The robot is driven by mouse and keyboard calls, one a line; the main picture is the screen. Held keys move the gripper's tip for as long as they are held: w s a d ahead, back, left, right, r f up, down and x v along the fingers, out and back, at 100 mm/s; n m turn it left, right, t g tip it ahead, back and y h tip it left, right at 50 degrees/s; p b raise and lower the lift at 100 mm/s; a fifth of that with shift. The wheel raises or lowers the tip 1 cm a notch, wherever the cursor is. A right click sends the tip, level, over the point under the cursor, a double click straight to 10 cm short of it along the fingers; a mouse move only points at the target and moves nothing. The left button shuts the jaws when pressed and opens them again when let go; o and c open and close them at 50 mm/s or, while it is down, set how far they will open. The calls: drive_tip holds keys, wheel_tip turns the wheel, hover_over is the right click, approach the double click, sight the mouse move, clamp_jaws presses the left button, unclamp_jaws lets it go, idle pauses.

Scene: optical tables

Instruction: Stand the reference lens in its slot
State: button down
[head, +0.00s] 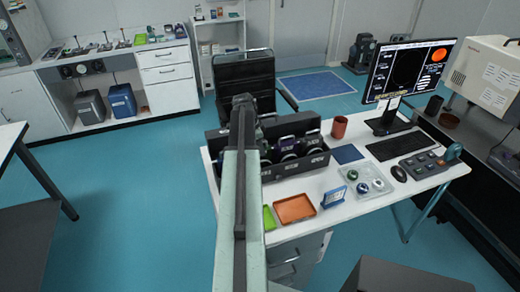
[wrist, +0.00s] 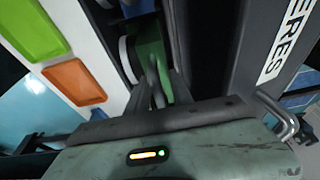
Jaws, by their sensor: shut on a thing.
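A dark slotted box (head: 308,165) stands on the white desk, with several round lenses in dark mounts (head: 287,146) in it. My gripper (wrist: 160,85) is down at the box in the wrist view, beside a dark wall (wrist: 222,45) with white lettering ending in "ERES". Its fingers are shut on a thin, mostly hidden thing, probably the lens. A green surface (wrist: 148,45) and a pale disc edge (wrist: 127,58) show just beyond the fingertips. I cannot tell whether the held thing touches the box floor. In the head view my arm hides part of the box.
An orange tray (head: 296,208) and a green tray (head: 269,219) lie in front of the box. A black chair (head: 245,75) is behind.

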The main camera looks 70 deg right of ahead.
drive_tip(key=shift+f, duration=0.2)
drive_tip(key=shift+c, duration=1.2)
unclamp_jaws()
drive_tip(key=shift+r, duration=0.15)
drive_tip(key=p+v, duration=0.3)
drive_tip(key=s+d+p+v, duration=0.1)
drive_tip(key=p+v, duration=0.1)
drive_tip(key=p, duration=0.1)
drive_tip(key=p+v, duration=0.3)
drive_tip(key=shift+s+d+r, duration=0.1)
drive_tip(key=shift+s+r, duration=0.15)
drive_tip(key=shift+r, duration=0.4)
drive_tip(key=shift+f, duration=0.1)
drive_tip(key=shift+s, duration=0.15)
